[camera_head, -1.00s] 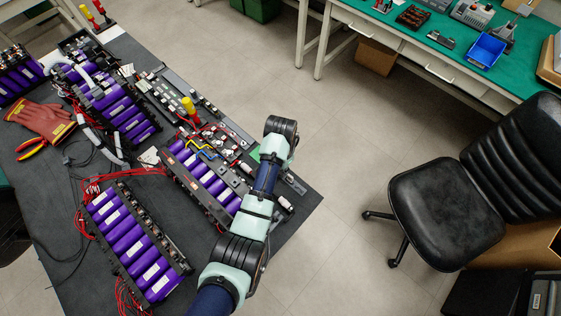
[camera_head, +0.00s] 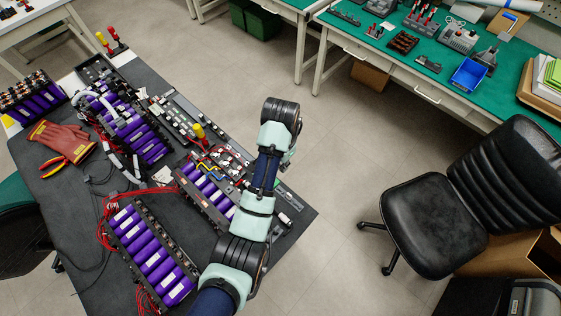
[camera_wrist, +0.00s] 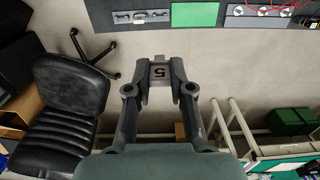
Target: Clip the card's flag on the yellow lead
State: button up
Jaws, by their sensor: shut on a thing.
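My gripper (camera_wrist: 160,75) is shut on a small grey flag (camera_wrist: 159,72) marked "5" in the wrist view. The flag is held out over the floor, beyond the table edge. A green card (camera_wrist: 195,14) lies on the dark table at the top of the wrist view, its face showing no readable mark. The yellow lead (camera_head: 207,169) is a thin bent wire at the far end of the near purple battery module (camera_head: 207,194) in the head view. My arm hides the gripper's fingers and the flag in the head view.
The dark table (camera_head: 91,218) carries more battery modules, red gloves (camera_head: 60,142), loose red cables and a yellow-handled tool (camera_head: 198,131). A grey metal part (camera_wrist: 143,17) lies left of the card. A black chair (camera_head: 435,215) and a green-topped bench (camera_head: 400,65) stand to the right.

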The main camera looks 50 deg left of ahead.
dwell(0.3)
notch_tip(320, 180, up, 3)
jog(key=p, duration=0.4)
jog(key=shift+r+p, duration=0.15)
jog(key=shift+p, duration=0.8)
jog(key=shift+f, duration=0.2)
jog(key=s+a+p, duration=0.1)
jog(key=s+a, duration=0.7)
jog(key=a, duration=0.3)
jog(key=s+a+p, duration=0.1)
jog(key=s+a, duration=0.7)
jog(key=a, duration=0.3)
jog(key=shift+s+a, duration=0.3)
jog(key=shift+a, duration=0.05)
